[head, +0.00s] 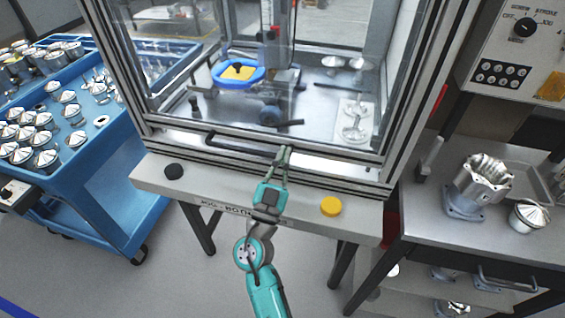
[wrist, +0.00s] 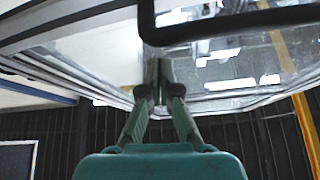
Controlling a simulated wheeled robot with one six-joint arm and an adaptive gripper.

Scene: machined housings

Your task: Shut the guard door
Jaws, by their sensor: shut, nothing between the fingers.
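The guard door (head: 330,165) is a clear panel in a metal frame at the front of the machine enclosure. In the head view its lower rail lies low, close above the bench front, and I cannot tell whether it is fully seated. Its black bar handle (head: 240,147) runs along the lower part. My gripper (head: 284,152) is shut and empty, its fingertips at the right end of the handle. In the wrist view the handle (wrist: 230,24) crosses the top and the fingertips (wrist: 159,72) are by its bent end, against or just short of the door. Contact is unclear.
Inside the enclosure are a blue fixture (head: 238,74) and metal parts. A black button (head: 174,171) and a yellow button (head: 331,206) sit on the bench front. A blue cart (head: 110,165) stands left; a table with a machined housing (head: 480,185) stands right.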

